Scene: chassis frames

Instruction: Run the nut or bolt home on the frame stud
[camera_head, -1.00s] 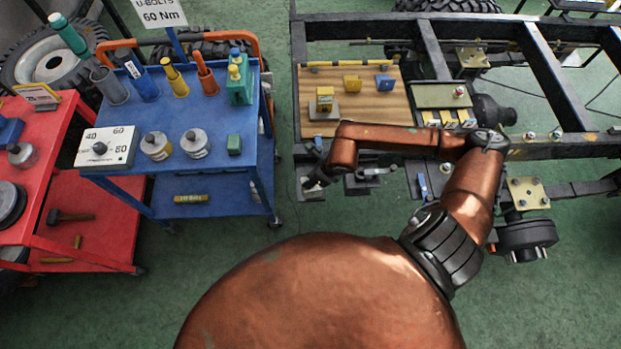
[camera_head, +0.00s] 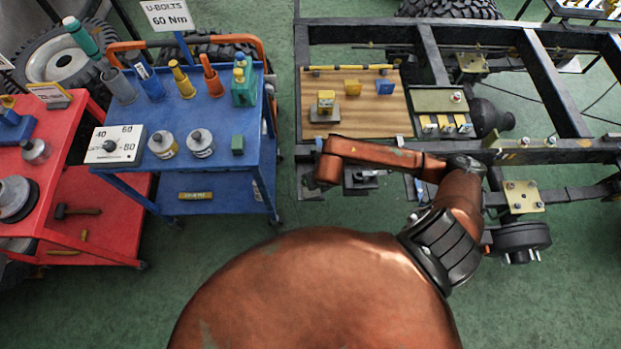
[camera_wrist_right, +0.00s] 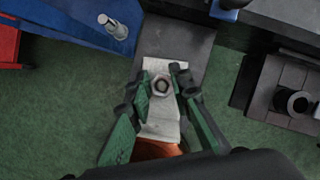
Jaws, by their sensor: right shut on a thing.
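I cannot tell whether the nut touches either. In the head view my forearm hides this gripper. Silver studs (camera_head: 525,186) stand on a yellowish plate at the right of the chassis frame (camera_head: 430,55). Which stud is the task's stud is not clear. My left gripper is not in view.
A blue trolley (camera_head: 235,170) with tools, jars and a dial box (camera_head: 115,145) stands left of the frame. A red trolley (camera_head: 95,215) is at far left. A wooden board (camera_head: 375,115) with small blocks lies on the frame. Green floor is open between trolley and frame.

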